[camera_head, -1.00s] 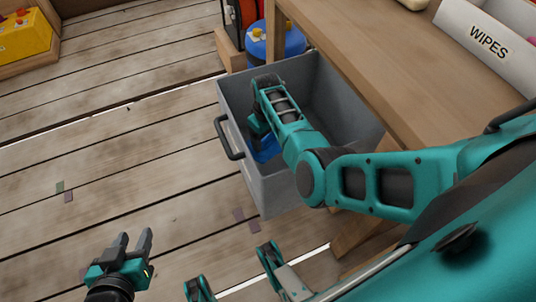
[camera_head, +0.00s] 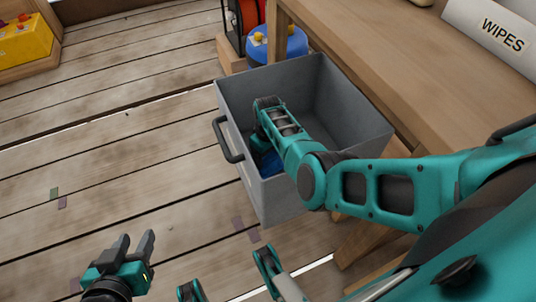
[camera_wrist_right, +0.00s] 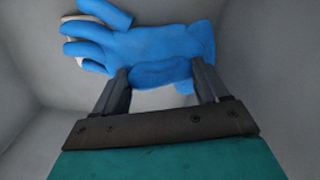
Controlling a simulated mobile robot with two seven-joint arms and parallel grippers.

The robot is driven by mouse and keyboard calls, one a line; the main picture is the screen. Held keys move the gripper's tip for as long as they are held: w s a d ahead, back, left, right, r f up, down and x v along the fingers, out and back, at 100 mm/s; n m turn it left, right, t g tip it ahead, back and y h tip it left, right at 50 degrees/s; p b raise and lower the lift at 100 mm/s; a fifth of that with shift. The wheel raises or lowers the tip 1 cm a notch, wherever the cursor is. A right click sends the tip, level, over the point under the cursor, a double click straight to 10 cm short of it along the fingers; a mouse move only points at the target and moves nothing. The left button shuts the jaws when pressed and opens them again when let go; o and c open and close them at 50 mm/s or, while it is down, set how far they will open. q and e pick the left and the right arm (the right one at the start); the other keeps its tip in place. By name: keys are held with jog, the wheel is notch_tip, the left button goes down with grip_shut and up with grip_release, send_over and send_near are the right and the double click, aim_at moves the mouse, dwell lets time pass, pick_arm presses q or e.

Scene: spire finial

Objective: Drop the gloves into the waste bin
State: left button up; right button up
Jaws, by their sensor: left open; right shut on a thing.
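The grey waste bin (camera_head: 350,110) stands on the plank floor beside the wooden bench. My right arm reaches down into it, and its gripper is hidden from the head view by the arm and the bin wall. Blue gloves (camera_head: 270,164) show inside the bin beside my right arm. In the right wrist view, my right gripper (camera_wrist_right: 160,82) is shut on the blue gloves (camera_wrist_right: 155,42), with grey bin walls around them. A whitish piece shows behind the gloves' fingers. My left gripper (camera_head: 135,246) is open and empty above the floor at lower left.
The wooden bench (camera_head: 410,75) runs along the right of the bin and carries a white box labelled WIPES (camera_head: 495,32). A blue drum (camera_head: 278,45) stands behind the bin. A yellow case (camera_head: 25,38) is at far left. The floor left of the bin is mostly clear.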

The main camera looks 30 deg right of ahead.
jog(key=shift+f+b, duration=0.3)
jog(key=shift+f, duration=0.15)
jog(key=o, duration=1)
jog(key=shift+o, duration=0.2)
jog(key=shift+r, duration=0.15)
